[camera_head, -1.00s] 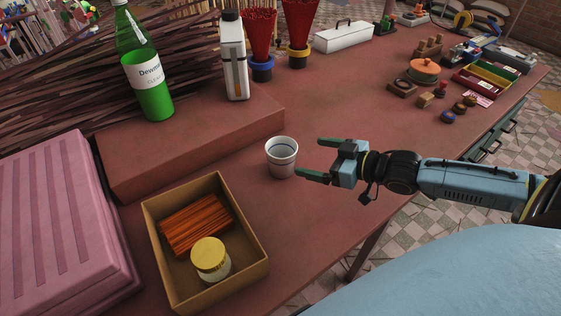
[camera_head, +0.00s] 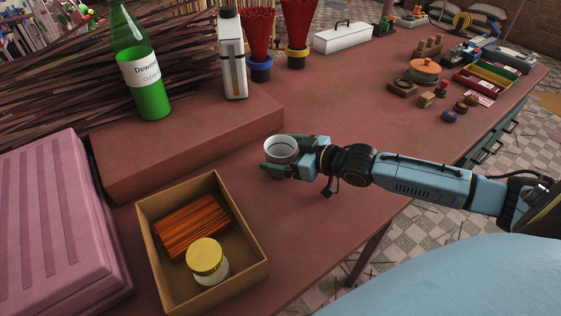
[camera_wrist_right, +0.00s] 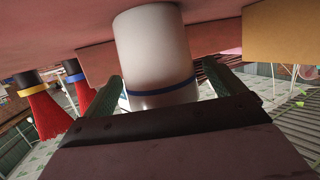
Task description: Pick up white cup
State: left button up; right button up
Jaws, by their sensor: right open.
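The white cup (camera_head: 281,147) stands upright on the red-brown table, left of my right arm. It has a dark blue band, clear in the right wrist view (camera_wrist_right: 155,50). My right gripper (camera_head: 283,161) is around the cup, with one green finger on its near side and the other at its far side. In the right wrist view the cup stands between the two fingers (camera_wrist_right: 158,85). The jaws are open, and I cannot tell whether either finger touches the cup. My left gripper is not in view.
A cardboard box (camera_head: 256,268) with orange sticks and a yellow-lidded jar stands in front of the cup. Behind is a raised slab (camera_head: 190,140) bearing a green bottle (camera_head: 143,70) and a white container (camera_head: 231,60).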

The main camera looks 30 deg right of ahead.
jog(key=shift+w+a+f, duration=0.15)
jog(key=shift+w+a, duration=0.05)
jog(key=shift+w, duration=0.15)
jog(key=c, duration=1.2)
